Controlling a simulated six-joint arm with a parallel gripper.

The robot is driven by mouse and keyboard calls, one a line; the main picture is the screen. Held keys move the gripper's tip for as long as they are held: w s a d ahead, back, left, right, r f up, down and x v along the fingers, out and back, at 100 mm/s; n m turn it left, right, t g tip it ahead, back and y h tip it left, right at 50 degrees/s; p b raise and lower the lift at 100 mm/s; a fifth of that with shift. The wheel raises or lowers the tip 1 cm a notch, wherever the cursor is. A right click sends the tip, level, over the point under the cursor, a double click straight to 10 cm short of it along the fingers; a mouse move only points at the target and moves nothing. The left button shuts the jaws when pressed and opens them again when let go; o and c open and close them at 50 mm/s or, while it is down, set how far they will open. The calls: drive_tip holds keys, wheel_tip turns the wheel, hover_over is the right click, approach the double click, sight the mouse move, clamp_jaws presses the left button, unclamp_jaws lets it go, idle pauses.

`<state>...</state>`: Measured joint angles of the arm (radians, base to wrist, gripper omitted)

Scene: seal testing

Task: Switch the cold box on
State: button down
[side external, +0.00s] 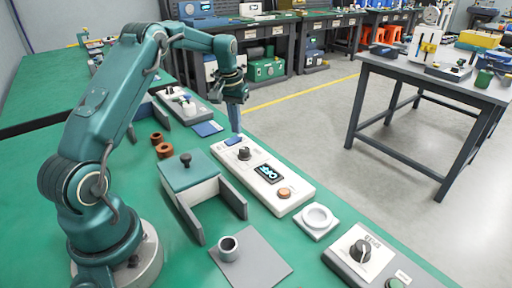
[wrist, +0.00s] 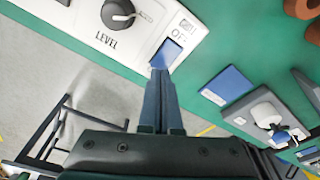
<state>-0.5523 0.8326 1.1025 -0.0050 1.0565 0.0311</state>
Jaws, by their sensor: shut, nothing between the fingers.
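A long white control unit (side external: 262,178) lies on the green bench. It has a blue rocker switch (side external: 233,141) at its far end, a black knob, a dark display (side external: 268,173) that seems to read OFF, and an orange-brown button. In the wrist view the blue switch (wrist: 166,54) has an OFF label beside it, and the black knob (wrist: 117,12) is marked LEVEL. My gripper (side external: 236,130) is shut and empty, pointing down at the switch. In the wrist view its fingertips (wrist: 160,72) overlap the switch's near edge. I cannot tell whether they touch it.
A white box with a green lid (side external: 188,172) stands left of the unit. Nearby are brown rings (side external: 163,151), a blue pad (side external: 206,128), a grey mat (side external: 262,262) with a grey cup, a white round dish (side external: 317,219) and a dial unit (side external: 361,256).

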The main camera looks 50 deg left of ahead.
sight(236, 138)
drive_tip(key=shift+f, duration=0.9)
idle(0.7)
drive_tip(key=shift+r, duration=3.55)
